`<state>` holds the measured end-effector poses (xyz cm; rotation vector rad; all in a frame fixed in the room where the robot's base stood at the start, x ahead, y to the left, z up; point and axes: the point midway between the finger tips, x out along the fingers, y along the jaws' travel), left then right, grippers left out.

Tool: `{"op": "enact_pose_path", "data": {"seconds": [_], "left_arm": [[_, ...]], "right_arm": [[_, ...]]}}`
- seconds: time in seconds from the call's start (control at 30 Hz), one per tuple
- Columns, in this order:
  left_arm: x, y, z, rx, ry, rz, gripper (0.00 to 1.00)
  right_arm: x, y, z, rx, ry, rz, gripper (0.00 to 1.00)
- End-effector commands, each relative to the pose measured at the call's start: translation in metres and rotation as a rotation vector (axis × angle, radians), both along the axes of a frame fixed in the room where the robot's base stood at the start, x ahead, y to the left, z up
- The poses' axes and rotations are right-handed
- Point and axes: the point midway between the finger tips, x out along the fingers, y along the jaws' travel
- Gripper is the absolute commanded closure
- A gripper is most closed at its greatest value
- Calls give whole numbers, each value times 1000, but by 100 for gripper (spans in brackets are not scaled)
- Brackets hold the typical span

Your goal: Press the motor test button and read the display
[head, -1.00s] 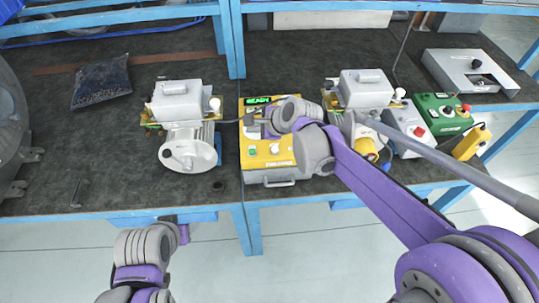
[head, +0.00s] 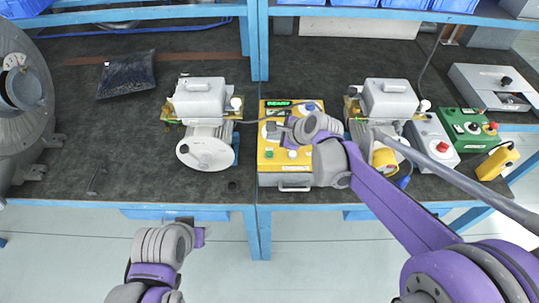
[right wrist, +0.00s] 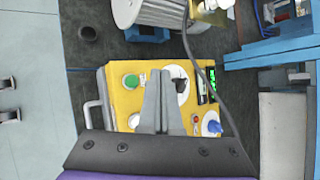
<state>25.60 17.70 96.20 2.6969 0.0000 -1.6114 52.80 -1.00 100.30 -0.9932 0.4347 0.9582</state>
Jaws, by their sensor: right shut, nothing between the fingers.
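The yellow test box (head: 268,170) lies on the bench with a lit green display (head: 278,103) at its far edge; its text is too small to read surely. In the right wrist view the box shows a green button (right wrist: 131,81), a white button (right wrist: 134,120), a black knob on a white dial (right wrist: 181,86), a blue knob (right wrist: 214,127) and the display (right wrist: 212,82). My right gripper (right wrist: 165,75) is shut and empty over the box, hiding its middle; contact cannot be told. My left gripper (head: 187,226) is low before the bench, its fingers unclear.
Motor units (head: 207,145) and (head: 388,100) flank the box. A grey box (head: 432,135) with a red button, a green box (head: 468,128) and a yellow pendant (head: 497,160) stand right. A black bag (head: 126,73) lies left. A cable crosses near the box.

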Motion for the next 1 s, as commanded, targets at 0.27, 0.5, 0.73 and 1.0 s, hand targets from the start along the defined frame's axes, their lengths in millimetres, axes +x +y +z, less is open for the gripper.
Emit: {"op": "enact_pose_path", "data": {"seconds": [0.27, 0.5, 0.73, 1.0], "left_arm": [[-12, 0, -34, 0, 23, 0, 50], [-15, 0, -41, 0, 27, 0, 50], [-14, 0, -40, 0, 27, 0, 50], [-14, 0, -40, 0, 27, 0, 50]], "right_arm": [[-2, 0, -46, -1, 3, 0, 100], [0, 0, -54, -1, 1, 0, 100], [0, 0, -53, -1, 0, 1, 100], [0, 0, -53, -1, 0, 1, 100]]}}
